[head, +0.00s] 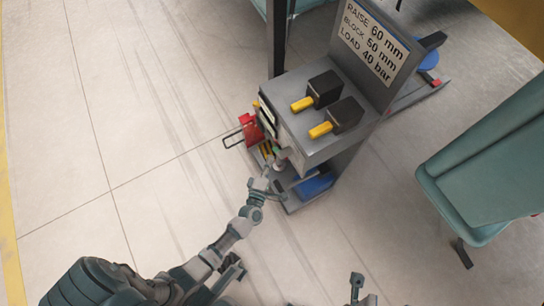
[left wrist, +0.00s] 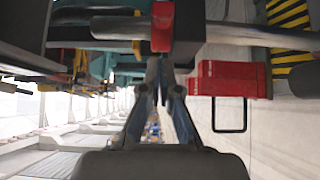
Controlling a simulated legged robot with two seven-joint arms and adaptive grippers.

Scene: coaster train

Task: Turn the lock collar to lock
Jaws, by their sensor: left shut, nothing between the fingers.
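My left gripper (head: 264,188) is at the front of a grey cabinet (head: 318,150), low and close to its left side. In the left wrist view its fingers (left wrist: 158,82) are together with nothing between them. Just beyond the fingertips a red block-like piece (left wrist: 162,26) sits on a grey horizontal bar (left wrist: 235,32). I cannot tell whether this piece is the lock collar, nor whether the fingers touch it. My right gripper (head: 357,286) shows small at the bottom edge of the head view, and its jaws are unclear.
A red box (left wrist: 228,80) with a wire handle is right of the fingers. A green-grey seat (head: 490,160) stands at right. The floor at left is clear.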

